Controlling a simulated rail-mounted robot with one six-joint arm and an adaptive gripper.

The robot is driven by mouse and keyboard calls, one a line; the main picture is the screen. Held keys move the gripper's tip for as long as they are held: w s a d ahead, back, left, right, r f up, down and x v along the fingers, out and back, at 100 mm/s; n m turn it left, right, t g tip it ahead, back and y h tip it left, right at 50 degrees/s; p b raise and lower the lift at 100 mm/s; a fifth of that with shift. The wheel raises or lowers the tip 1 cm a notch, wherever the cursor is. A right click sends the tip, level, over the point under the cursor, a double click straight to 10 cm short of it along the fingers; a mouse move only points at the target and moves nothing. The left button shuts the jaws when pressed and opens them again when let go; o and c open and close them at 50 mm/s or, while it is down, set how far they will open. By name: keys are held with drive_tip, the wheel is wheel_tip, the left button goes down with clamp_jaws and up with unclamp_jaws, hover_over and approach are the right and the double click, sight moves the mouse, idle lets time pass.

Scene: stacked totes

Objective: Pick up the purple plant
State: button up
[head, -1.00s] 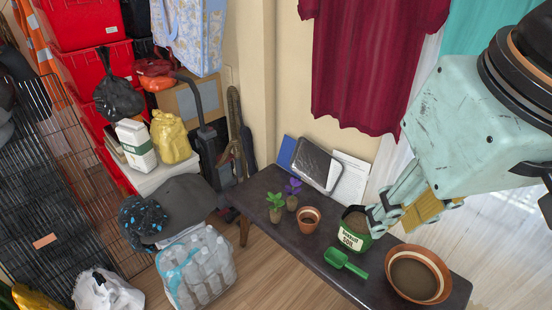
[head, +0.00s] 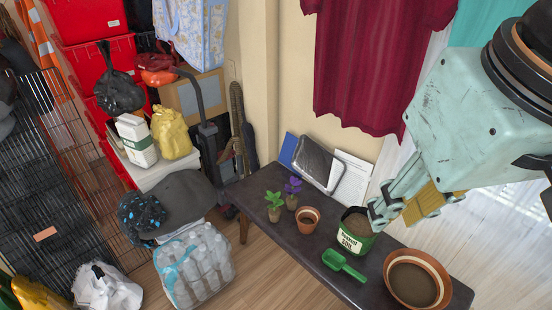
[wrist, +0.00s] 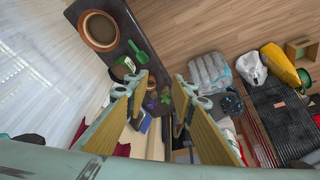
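The purple plant (head: 292,190) stands upright in a small brown pot on the dark bench, just right of a green plant (head: 274,203). In the wrist view the purple plant (wrist: 151,104) shows small between my fingers, partly crowded by things around it. My gripper (head: 380,212) is above the bench at the right, over the soil bag side and well apart from the plant. In the wrist view my gripper (wrist: 163,88) is open, its yellow-padded fingers wide apart with nothing between them close up.
On the dark bench (head: 325,270) stand an empty-looking terracotta pot (head: 308,220), a green soil bag (head: 354,237), a green scoop (head: 343,264) and a large terracotta pot (head: 417,282). A dark tray (head: 318,164) leans at the back. A bottle pack (head: 194,265) sits on the floor.

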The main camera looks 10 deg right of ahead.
drive_tip(key=shift+w, duration=0.1)
drive_tip(key=w+r+n+g+p, duration=0.1)
drive_tip(key=w+r+n+p, duration=0.15)
drive_tip(key=w, duration=1.85)
drive_tip(key=w+f+n+g+p, duration=0.1)
drive_tip(key=w+f, duration=0.3)
drive_tip(key=w, duration=0.7)
drive_tip(key=w+f+n+p, duration=0.1)
drive_tip(key=w+f, duration=0.3)
drive_tip(key=w, duration=0.7)
drive_tip(key=w+f+n+g+p, duration=0.1)
drive_tip(key=w+f+n+p, duration=0.15)
drive_tip(key=w+f, duration=1.35)
drive_tip(key=w+f+n, duration=0.1)
drive_tip(key=w+f, duration=0.2)
drive_tip(key=f, duration=1)
drive_tip(key=w+f+n+g+p, duration=0.1)
drive_tip(key=w+f, duration=0.3)
drive_tip(key=f, duration=0.8)
drive_tip(key=shift+w+d+f+p, duration=0.2)
drive_tip(key=shift+w+f+p, duration=0.05)
drive_tip(key=shift+f+p, duration=0.1)
